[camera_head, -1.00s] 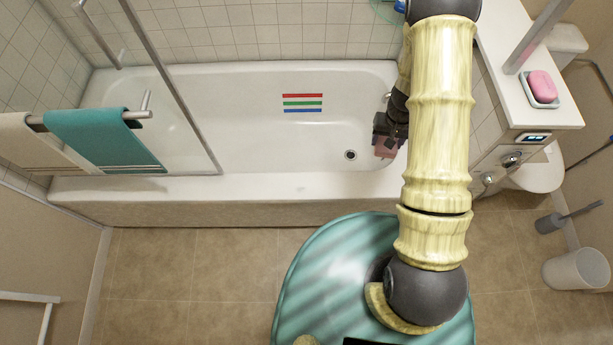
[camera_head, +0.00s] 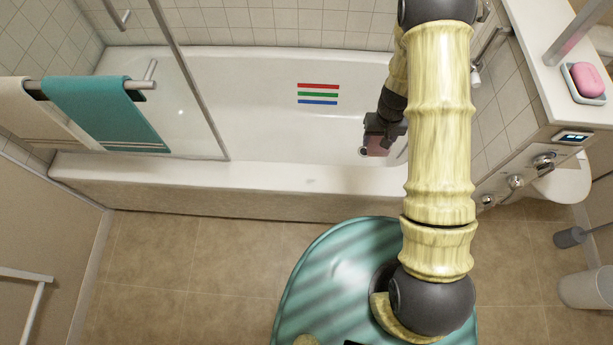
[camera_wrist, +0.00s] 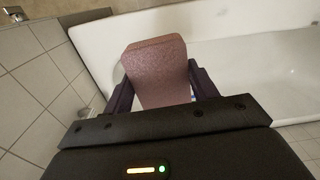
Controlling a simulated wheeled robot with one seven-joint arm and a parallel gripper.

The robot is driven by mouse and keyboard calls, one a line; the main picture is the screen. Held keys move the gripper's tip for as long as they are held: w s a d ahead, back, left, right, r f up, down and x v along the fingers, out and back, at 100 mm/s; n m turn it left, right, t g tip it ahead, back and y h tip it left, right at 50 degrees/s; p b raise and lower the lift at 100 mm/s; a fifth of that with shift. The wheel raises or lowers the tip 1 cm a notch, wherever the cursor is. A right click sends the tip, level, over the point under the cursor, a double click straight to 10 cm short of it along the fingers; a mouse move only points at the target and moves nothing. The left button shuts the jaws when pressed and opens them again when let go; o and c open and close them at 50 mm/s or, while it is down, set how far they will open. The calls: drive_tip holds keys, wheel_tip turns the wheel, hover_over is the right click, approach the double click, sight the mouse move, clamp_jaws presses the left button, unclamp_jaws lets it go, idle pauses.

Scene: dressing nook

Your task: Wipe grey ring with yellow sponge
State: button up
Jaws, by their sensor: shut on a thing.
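My gripper (camera_head: 381,134) is shut on a pinkish-brown, block-shaped sponge (camera_wrist: 156,66); it does not look yellow in either view. In the head view the sponge (camera_head: 377,147) is at the right end of the white bathtub (camera_head: 250,110), beside the drain (camera_head: 363,152), which it partly covers. In the wrist view the sponge stands up between the two dark fingers, with the tub rim behind it. I cannot tell whether the sponge touches the tub. I cannot make out a grey ring on the tub.
Red, green and blue stripes (camera_head: 318,94) mark the tub floor. A teal towel (camera_head: 105,112) hangs on a rail at left, by a glass screen. A ledge at right holds pink soap (camera_head: 588,79) in a dish. Tap knobs (camera_head: 515,182) sit on the tiled wall below it.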

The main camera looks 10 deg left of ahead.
drive_tip(key=s+a+f+n+b, duration=0.3)
drive_tip(key=a+f+n+b, duration=0.1)
drive_tip(key=a+f+b, duration=0.5)
drive_tip(key=s+a+f+n+b, duration=0.3)
drive_tip(key=a+f+n+b, duration=0.1)
drive_tip(key=a+f+b, duration=0.6)
drive_tip(key=shift+s+a+b, duration=0.2)
drive_tip(key=shift+a+b, duration=0.3)
drive_tip(key=shift+a, duration=0.1)
